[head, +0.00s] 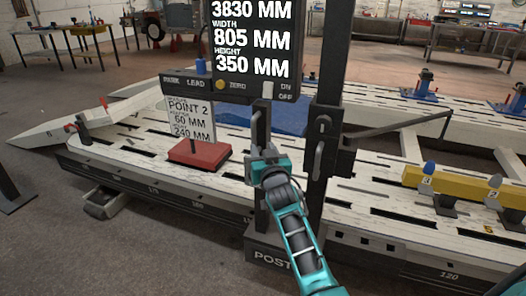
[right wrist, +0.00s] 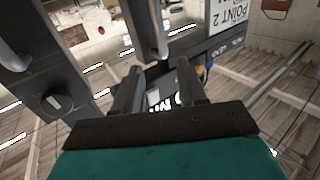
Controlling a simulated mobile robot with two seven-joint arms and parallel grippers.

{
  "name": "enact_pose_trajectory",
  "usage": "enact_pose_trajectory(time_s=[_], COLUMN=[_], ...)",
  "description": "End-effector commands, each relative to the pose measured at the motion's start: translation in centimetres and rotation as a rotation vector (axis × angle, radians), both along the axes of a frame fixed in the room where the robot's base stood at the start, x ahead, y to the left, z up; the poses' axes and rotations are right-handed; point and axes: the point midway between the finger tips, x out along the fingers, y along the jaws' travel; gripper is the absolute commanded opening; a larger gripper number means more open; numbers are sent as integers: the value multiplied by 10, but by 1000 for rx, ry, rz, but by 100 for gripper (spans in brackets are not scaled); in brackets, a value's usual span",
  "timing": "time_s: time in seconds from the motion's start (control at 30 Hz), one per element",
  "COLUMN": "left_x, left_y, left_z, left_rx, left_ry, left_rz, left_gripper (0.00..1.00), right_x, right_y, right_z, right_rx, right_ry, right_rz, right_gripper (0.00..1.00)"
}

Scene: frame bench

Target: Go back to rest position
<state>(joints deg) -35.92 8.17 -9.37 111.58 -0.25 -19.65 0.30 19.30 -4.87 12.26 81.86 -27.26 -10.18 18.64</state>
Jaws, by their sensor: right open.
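My teal right forearm reaches up from the lower edge of the head view. My left gripper is not in view.
A black display panel (head: 228,86) hangs above the gripper. A dark upright post (head: 325,125) with a handle stands close to its right. A red block (head: 199,153) carries a Point 2 sign. A yellow beam (head: 462,190) lies on the slotted bench (head: 350,205).

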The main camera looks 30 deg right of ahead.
Motion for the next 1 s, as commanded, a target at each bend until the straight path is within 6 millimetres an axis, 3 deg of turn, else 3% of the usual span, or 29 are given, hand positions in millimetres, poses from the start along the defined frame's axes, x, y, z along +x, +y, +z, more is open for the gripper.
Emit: enact_pose_trajectory(time_s=[0.37, 0.53, 0.67, 0.77, 1.0], left_x=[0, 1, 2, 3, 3], left_y=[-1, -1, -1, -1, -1], left_z=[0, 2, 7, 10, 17], left_rx=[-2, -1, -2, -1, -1], left_ry=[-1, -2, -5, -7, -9], left_rz=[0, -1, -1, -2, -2], left_gripper=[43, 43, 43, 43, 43], right_x=[0, -17, -59, -102, -219], right_y=[0, 4, 16, 32, 83], right_z=[0, -22, -64, -100, -165], right_rx=[-1, -17, -48, -68, -67], right_ry=[1, 44, 135, 225, 441], right_rz=[0, 17, 65, 123, 296], right_gripper=[41, 41, 41, 41, 41])
